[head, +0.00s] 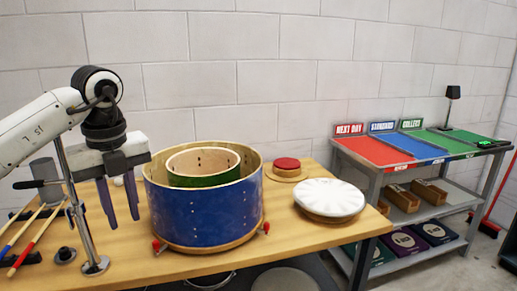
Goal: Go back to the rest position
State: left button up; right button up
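My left gripper (122,218) hangs from the white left arm with its two dark bluish fingers pointing down. The fingers are apart with a gap between them, and nothing shows between them. It is just left of the large blue drum shell (205,215), above the wooden bench (180,264); I cannot tell whether it is clear of the shell in depth. A smaller green drum shell (205,180) sits inside the blue one. My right gripper is not in view.
A metal stand (80,220) rises near my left arm, with drumsticks (36,240) to its left. A white round drum head (329,198) and a red-topped round pad (287,166) lie right of the drum. A shelf table (367,152) with coloured panels stands farther right.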

pick_arm(q)
jog(key=s+d+f+m+g+h, duration=0.1)
jog(key=s+d+f+m+h, duration=0.1)
jog(key=d+f+h, duration=0.5)
jog(key=s+d+f+m+g, duration=0.1)
jog(key=s+d+f+m, duration=0.2)
jog(key=d, duration=0.9)
jog(key=s+d+r+n+h, duration=0.1)
jog(key=s+d+h, duration=0.1)
jog(key=d+h, duration=0.45)
jog(key=s+d+n+h, duration=0.1)
jog(key=s+d+h, duration=0.2)
jog(key=d+h, duration=0.3)
jog(key=w+a+f+n+t+y, duration=0.2)
jog(key=a+f+n+t+y, duration=0.35)
jog(key=f+n+t, duration=0.5)
jog(key=w+a+f+n+t+y, duration=0.2)
jog(key=a+f+n+t+y, duration=0.4)
jog(key=n, duration=0.7)
jog(key=s+a+f+n+g+y, duration=0.2)
jog(key=s+a+f, duration=0.3)
jog(key=s+f, duration=0.5)
jog(key=s+a+f+n+g+y, duration=0.3)
jog(key=s+a+f+g, duration=0.2)
jog(key=s+f, duration=0.4)
jog(key=shift+s+a+f, duration=0.3)
jog(key=shift+s+f, duration=0.05)
jog(key=shift+s, duration=0.05)
